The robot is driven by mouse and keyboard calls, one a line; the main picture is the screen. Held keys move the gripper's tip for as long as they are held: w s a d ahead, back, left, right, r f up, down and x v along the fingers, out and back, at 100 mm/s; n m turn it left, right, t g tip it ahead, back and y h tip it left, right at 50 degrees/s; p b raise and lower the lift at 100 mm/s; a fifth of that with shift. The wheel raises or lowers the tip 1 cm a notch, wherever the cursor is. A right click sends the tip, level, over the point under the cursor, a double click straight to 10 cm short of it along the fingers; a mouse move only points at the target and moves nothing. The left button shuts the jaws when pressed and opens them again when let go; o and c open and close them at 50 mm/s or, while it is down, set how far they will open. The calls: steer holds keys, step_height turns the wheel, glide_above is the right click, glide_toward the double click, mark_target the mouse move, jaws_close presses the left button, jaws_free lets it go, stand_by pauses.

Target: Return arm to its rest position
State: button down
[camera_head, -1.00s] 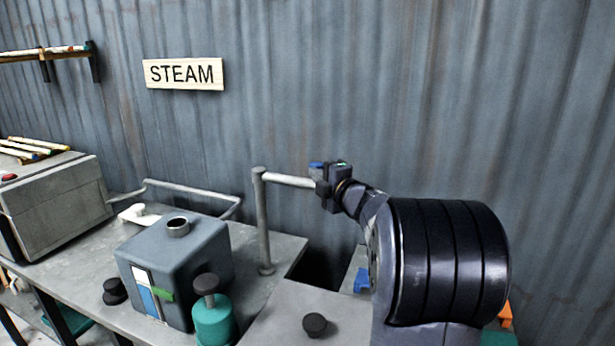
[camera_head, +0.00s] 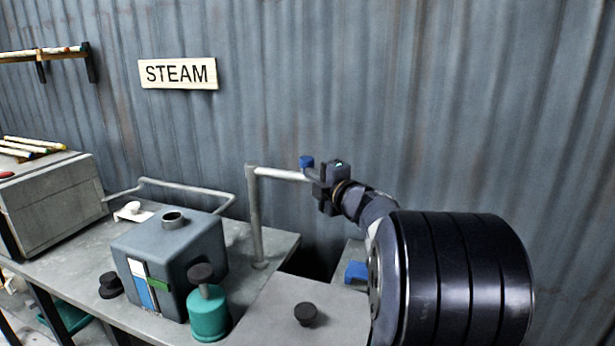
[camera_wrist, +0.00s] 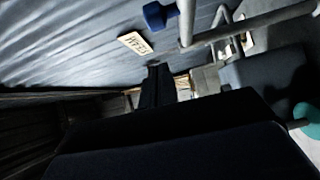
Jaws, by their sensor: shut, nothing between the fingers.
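My gripper (camera_head: 318,190) is raised in front of the corrugated wall, to the right of the steam box, at the end of my arm. It is shut and empty. In the wrist view its dark fingers (camera_wrist: 158,85) are together, pointing towards the wall. A grey pipe (camera_head: 278,174) runs behind or beside the gripper; I cannot tell whether they touch. A blue knob (camera_head: 307,162) shows just above the gripper, and a blue piece also shows near the pipe in the wrist view (camera_wrist: 155,16).
The grey steam box (camera_head: 172,262) and a teal canister (camera_head: 208,312) stand on the bench (camera_head: 75,250). A dark opening lies below the gripper. A black knob (camera_head: 306,314) sits on the bench's front part. The wall above is clear around the STEAM sign (camera_head: 178,74).

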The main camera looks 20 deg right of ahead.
steer(key=s, duration=0.1)
steer(key=s+d, duration=0.1)
steer(key=s, duration=0.1)
steer(key=s+d, duration=0.1)
steer(key=s, duration=0.1)
steer(key=shift+f+b, duration=0.15)
steer(key=shift+b, duration=0.15)
